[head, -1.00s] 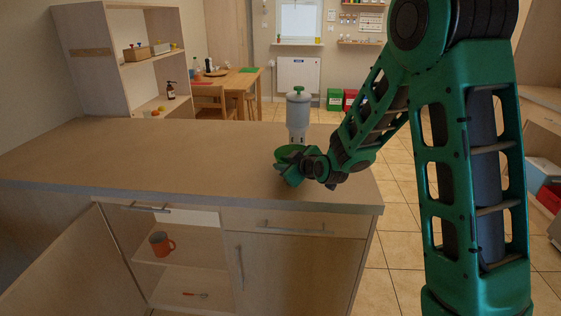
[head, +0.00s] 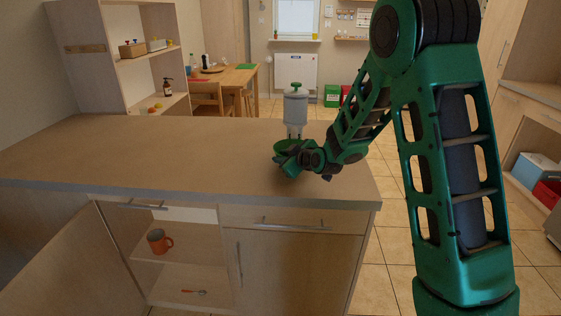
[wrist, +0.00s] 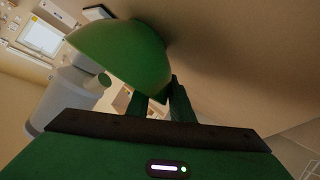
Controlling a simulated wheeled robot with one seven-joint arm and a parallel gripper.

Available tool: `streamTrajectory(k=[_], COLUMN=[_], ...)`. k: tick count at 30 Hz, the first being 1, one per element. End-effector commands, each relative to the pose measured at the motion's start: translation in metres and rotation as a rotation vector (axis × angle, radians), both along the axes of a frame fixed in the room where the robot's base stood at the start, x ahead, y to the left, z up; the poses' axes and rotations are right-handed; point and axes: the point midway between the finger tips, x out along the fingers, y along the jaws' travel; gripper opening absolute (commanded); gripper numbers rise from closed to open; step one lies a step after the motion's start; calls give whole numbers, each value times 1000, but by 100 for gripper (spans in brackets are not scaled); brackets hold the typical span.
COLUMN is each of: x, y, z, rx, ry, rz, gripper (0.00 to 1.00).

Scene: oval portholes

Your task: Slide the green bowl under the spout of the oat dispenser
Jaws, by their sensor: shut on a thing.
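The green bowl (head: 281,146) is on the counter near its far right part, partly hidden behind my gripper. In the wrist view the bowl (wrist: 125,55) looms large, with its rim between my fingers. My gripper (head: 287,160) is shut on this rim; its fingers (wrist: 163,100) show in the wrist view. The oat dispenser (head: 296,107), pale grey with a green knob, stands upright just behind the bowl. Its body (wrist: 68,95) appears beside the bowl in the wrist view. The spout end is mostly hidden, so I cannot tell whether the bowl is under it.
The wooden counter (head: 150,155) is bare to the left. Below it, an open cabinet holds an orange mug (head: 159,241) and a small red-handled utensil (head: 194,292). A shelf unit (head: 95,60) and a dining table (head: 225,76) stand beyond.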

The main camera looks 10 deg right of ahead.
Motion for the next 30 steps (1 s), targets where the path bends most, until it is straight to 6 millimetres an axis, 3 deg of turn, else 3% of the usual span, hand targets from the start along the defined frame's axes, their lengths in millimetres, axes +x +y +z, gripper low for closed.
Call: streamTrajectory(k=[23,24,25,26,30], x=[6,6,6,6,6], y=[0,0,0,0,0], z=[-1,-1,-1,-1,-1], rx=[0,0,0,0,0], ry=[-1,-2,-2,-1,-1], rz=[3,3,4,3,3], gripper=[0,30,37,42,42])
